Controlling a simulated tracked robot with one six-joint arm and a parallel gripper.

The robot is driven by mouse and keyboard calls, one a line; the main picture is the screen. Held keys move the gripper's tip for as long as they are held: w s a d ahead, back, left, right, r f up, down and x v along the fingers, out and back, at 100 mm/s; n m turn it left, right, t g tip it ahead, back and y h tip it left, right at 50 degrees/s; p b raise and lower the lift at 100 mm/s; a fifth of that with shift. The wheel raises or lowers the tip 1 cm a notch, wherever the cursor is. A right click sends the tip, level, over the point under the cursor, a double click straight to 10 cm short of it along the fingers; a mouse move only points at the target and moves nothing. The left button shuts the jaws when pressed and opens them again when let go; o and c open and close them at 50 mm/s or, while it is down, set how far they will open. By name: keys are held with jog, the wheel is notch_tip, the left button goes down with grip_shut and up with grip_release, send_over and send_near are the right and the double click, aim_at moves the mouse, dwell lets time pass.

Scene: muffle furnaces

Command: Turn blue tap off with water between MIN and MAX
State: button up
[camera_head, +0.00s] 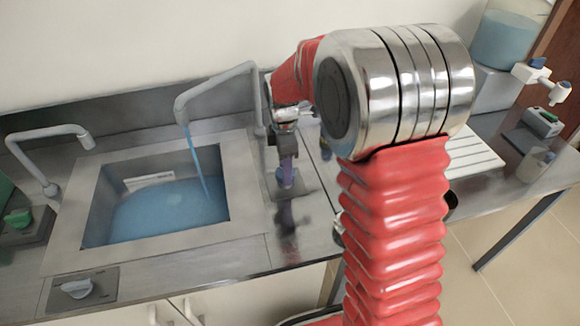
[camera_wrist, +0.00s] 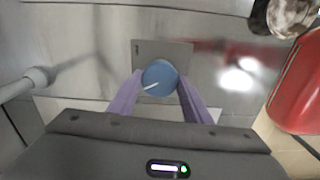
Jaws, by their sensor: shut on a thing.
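The blue tap knob (camera_wrist: 160,77) sits on a square plate, with a white pointer line angled toward the lower left in the wrist view. My gripper (camera_wrist: 159,79) is shut on it, one purple finger on each side. In the head view, my gripper (camera_head: 286,165) points down at the blue knob (camera_head: 287,179), right of the sink. A blue stream (camera_head: 197,160) runs from the right spout (camera_head: 215,82) into the sink (camera_head: 75,215). Blue water (camera_head: 165,212) stands in it, its back edge close below a white label (camera_head: 149,180). The label's marks are too small to read.
A second spout (camera_head: 50,135) stands at the left, without a stream. A pale knob (camera_head: 77,288) sits on the front left counter. A green-capped item (camera_head: 18,218) is at the far left. A white ribbed board (camera_head: 472,153) lies right of my arm.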

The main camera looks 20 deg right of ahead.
jog(key=m, duration=0.6)
jog(key=shift+w+a+m, duration=0.1)
jog(key=shift+a+m, duration=0.1)
jog(key=shift+m, duration=0.1)
jog(key=m, duration=0.3)
jog(key=shift+m, duration=0.4)
jog(key=m, duration=0.3)
jog(key=shift+m, duration=0.3)
jog(key=m, duration=0.5)
jog(key=shift+w+d, duration=0.1)
jog(key=shift+d, duration=0.05)
jog(key=shift+r+m, duration=0.1)
jog(key=shift+m, duration=2.4)
jog(key=o, duration=1.1)
jog(key=shift+d, duration=0.1)
jog(key=shift+c, duration=0.2)
